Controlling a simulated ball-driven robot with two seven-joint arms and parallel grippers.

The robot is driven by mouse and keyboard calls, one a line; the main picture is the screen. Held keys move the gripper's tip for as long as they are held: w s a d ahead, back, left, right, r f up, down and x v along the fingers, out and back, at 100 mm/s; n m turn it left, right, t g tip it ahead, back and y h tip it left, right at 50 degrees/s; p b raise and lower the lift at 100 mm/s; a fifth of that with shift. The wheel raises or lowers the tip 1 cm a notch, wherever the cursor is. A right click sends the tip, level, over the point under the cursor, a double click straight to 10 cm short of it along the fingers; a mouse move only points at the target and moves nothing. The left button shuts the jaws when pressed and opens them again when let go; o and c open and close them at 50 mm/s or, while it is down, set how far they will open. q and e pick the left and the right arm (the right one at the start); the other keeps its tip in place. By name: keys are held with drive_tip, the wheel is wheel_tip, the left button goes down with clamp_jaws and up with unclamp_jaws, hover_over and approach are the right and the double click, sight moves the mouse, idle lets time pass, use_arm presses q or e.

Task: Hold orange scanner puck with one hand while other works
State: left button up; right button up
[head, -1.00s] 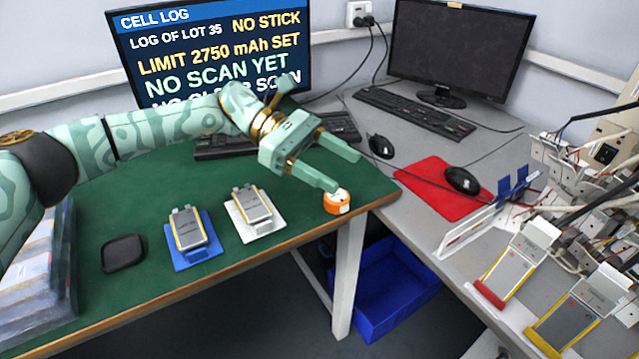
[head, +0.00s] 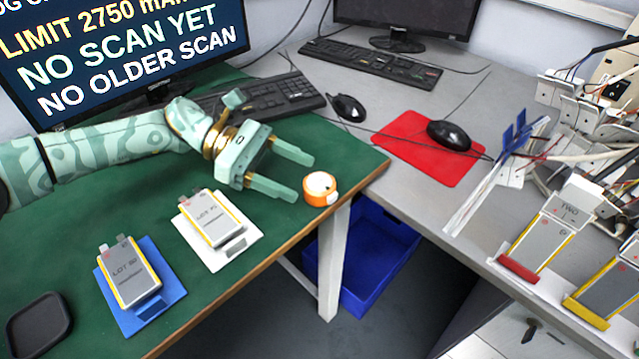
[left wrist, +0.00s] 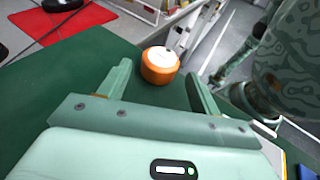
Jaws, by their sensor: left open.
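The orange scanner puck (head: 320,189) has a white top and sits at the right corner of the green table. My left gripper (head: 305,178) is open and empty, its fingers pointing toward the puck from the left. In the left wrist view the puck (left wrist: 160,66) lies ahead of the open fingers (left wrist: 160,82), a little beyond their tips and apart from them. A pouch cell marked LOT (head: 212,218) lies on a white card (head: 247,243), and another pouch cell (head: 130,272) lies on a blue card (head: 172,290). My right gripper is not seen in the head view.
A monitor (head: 120,45) reads "NO SCAN YET". A keyboard (head: 262,98) and black mouse (head: 346,107) are behind the gripper. A red mat (head: 405,150) and several cells in a wired rack stand at right. A blue bin (head: 385,245) is below the table edge.

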sight(313, 181)
use_arm(q)
drive_tip(key=shift+x, duration=2.15)
drive_tip(key=c, duration=0.6)
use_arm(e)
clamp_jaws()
